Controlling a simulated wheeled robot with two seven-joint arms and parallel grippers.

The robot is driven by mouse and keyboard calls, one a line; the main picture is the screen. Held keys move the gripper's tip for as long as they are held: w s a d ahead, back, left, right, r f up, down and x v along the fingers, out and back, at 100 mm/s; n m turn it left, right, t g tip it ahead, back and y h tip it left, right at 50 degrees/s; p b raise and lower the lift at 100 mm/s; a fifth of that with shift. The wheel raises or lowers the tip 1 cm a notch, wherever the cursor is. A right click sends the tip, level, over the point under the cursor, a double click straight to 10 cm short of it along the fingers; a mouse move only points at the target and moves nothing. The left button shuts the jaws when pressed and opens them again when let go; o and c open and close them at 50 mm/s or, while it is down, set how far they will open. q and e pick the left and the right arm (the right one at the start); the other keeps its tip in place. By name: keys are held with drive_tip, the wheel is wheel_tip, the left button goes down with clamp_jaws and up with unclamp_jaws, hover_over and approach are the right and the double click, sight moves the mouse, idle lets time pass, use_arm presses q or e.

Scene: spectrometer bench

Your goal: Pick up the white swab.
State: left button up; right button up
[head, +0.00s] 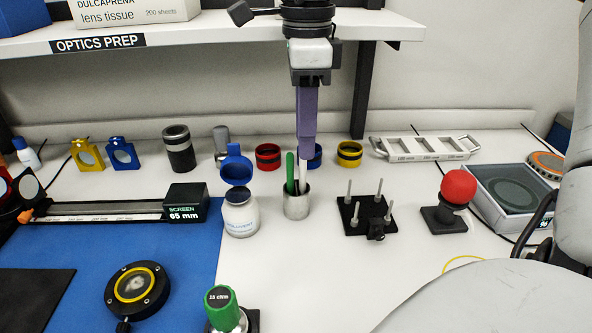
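The white swab (303,174) stands upright in a small metal cup (296,206), next to a green stick (290,172). My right gripper (306,155) hangs straight down over the cup, its purple fingers at the upper end of the swab. The fingers line up one behind the other from this side, so I cannot tell whether they are apart or closed on it. The swab's top is hidden by the fingertips, and its lower part by the cup. My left gripper is not in view.
Left of the cup stands a white bottle (241,217) with its blue cap open. To the right is a black base with metal posts (366,217). Behind are a red ring (268,157), a blue ring (316,157) and a yellow ring (350,154). A shelf (225,31) crosses above.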

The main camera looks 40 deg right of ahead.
hover_over(303, 189)
drive_tip(key=f, duration=0.6)
drive_tip(key=shift+w+d+f, duration=0.2)
drive_tip(key=shift+w+f, duration=0.05)
clamp_jaws()
